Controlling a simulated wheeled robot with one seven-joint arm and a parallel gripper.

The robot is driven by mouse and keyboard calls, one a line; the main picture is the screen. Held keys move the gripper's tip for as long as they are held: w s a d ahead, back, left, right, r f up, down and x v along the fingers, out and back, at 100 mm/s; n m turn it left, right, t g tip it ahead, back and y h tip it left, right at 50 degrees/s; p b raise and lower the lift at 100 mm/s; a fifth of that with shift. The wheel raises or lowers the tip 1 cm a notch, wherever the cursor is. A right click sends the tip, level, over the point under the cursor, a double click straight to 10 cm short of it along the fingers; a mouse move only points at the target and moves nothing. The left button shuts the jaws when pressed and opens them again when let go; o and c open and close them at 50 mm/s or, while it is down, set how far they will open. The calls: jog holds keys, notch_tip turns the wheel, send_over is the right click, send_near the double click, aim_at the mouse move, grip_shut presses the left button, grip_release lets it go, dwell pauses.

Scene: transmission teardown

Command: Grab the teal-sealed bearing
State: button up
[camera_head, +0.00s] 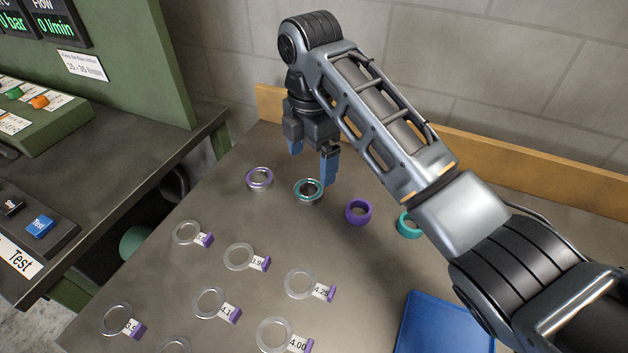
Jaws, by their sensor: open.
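The teal-sealed bearing (308,191) is a metal ring with a teal band, lying flat on the grey bench. A similar bearing with a purple seal (259,179) lies to its left. My gripper (311,169) points down with its two blue fingers apart and nothing between them. It is above the bench near the back of the two bearings. The right finger shows just behind and to the right of the teal-sealed bearing. The finger's exact height above the bench cannot be told.
A purple ring (358,212) and a teal ring (408,225) lie to the right. Several clear rings with labelled purple tags, one of them (299,284), cover the front. A blue tray (444,325) is at front right. A wooden edge board (520,165) and wall close off the back.

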aim_at(309, 194)
jog(key=shift+s+a+f+p, duration=0.15)
jog(key=shift+f+p, duration=0.1)
jog(key=shift+f, duration=1.55)
jog(key=shift+a+f+p, duration=0.15)
jog(key=shift+f+p, duration=0.1)
jog(key=shift+f, duration=1.5)
jog(key=c, duration=1.3)
jog(key=shift+o, duration=0.2)
jog(key=shift+r, duration=0.1)
